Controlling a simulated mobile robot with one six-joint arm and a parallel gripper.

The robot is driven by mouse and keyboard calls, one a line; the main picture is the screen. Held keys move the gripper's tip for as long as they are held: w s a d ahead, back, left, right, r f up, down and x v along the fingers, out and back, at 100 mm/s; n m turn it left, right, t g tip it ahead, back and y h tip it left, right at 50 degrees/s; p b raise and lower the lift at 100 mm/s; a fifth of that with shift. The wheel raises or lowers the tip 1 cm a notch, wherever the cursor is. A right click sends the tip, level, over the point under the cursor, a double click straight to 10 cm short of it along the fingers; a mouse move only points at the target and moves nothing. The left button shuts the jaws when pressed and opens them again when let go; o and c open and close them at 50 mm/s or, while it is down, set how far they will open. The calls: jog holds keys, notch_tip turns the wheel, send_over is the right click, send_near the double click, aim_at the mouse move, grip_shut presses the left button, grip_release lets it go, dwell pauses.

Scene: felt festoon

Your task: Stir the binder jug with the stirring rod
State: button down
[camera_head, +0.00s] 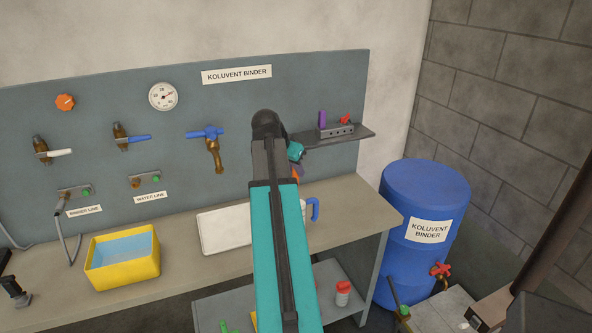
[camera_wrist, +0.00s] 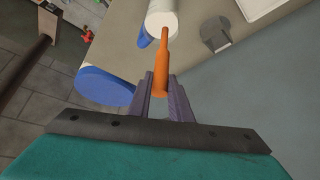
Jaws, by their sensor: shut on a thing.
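The stirring rod (camera_wrist: 161,65) is orange, with a thick handle and a thinner far end. My gripper (camera_wrist: 160,88) is shut on its thick part in the wrist view. The rod points away from the jaws toward the white binder jug (camera_wrist: 161,14), which has a blue handle (camera_wrist: 145,38). The thin end overlaps the jug in that view; I cannot tell whether it is inside or above it. In the head view my arm covers most of the jug, leaving its blue handle (camera_head: 314,209) showing on the bench. A bit of the orange rod (camera_head: 297,171) shows beside my arm.
A small shelf (camera_head: 350,136) with a rack juts from the panel right of my arm. A white tray (camera_head: 222,231) and a yellow tub of blue liquid (camera_head: 122,285) stand left on the bench. A blue barrel (camera_head: 400,255) stands beside the bench's right end.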

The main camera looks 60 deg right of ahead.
jog(key=shift+s+a, duration=0.15)
jog(key=shift+a, duration=0.65)
jog(key=shift+s, duration=0.1)
jog(key=shift+s+d, duration=0.15)
jog(key=shift+s, duration=0.55)
jog(key=shift+d, duration=0.1)
jog(key=shift+w+d, duration=0.2)
jog(key=shift+d, duration=0.45)
jog(key=shift+w, duration=0.15)
